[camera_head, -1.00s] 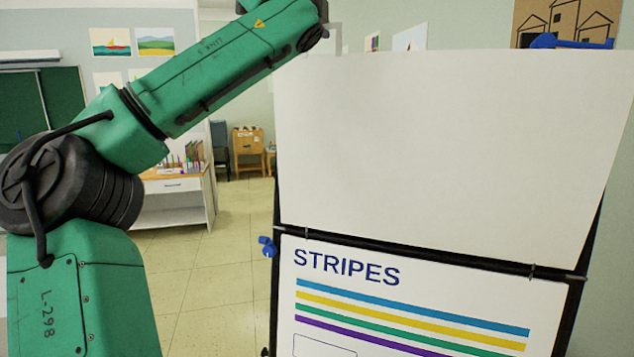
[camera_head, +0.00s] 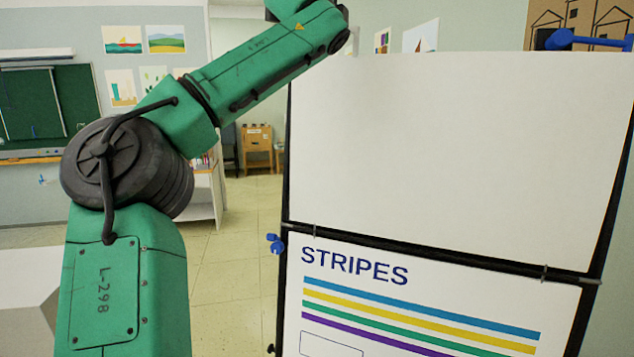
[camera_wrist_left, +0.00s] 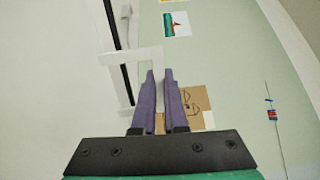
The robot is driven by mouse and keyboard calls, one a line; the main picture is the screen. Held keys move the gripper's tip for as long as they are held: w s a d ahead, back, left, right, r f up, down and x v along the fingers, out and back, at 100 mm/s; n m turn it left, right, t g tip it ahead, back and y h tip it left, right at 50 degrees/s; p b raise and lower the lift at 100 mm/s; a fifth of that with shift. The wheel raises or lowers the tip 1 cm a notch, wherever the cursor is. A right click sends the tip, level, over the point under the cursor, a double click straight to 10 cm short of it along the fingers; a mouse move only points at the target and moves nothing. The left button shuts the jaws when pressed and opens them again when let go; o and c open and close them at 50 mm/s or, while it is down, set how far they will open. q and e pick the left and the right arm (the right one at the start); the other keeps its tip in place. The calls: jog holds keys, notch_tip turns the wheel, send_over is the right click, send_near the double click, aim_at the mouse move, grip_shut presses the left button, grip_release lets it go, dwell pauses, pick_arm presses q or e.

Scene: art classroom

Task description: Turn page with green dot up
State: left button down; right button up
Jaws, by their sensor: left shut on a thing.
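A large blank white page (camera_head: 450,150) stands up at the top of the flip chart, above the black binding bar (camera_head: 420,247), in the head view. Below the bar lies a page headed STRIPES (camera_head: 354,266), with blue, yellow, green and purple stripes. I see no green dot. My left arm rises from the lower left and leaves the head view at the top, so its gripper is out of that view. In the left wrist view my left gripper (camera_wrist_left: 161,78) has its two purple fingers close together.
A blue clamp (camera_head: 275,243) sticks out at the chart's left side, and another blue part (camera_head: 580,40) shows behind the page's top right. A white shelf unit (camera_head: 208,195) stands behind my arm. The tiled floor left of the chart is clear.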

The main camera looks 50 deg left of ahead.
pick_arm(q)
jog(key=shift+x, duration=2.15)
jog(key=shift+s, duration=0.15)
jog(key=c, duration=0.9)
grip_release()
jog(key=shift+a, duration=0.1)
jog(key=shift+s+a+f, duration=0.1)
jog(key=shift+s, duration=0.1)
jog(key=shift+w+f, duration=0.1)
jog(key=shift+w, duration=0.15)
jog(key=shift+s, duration=0.2)
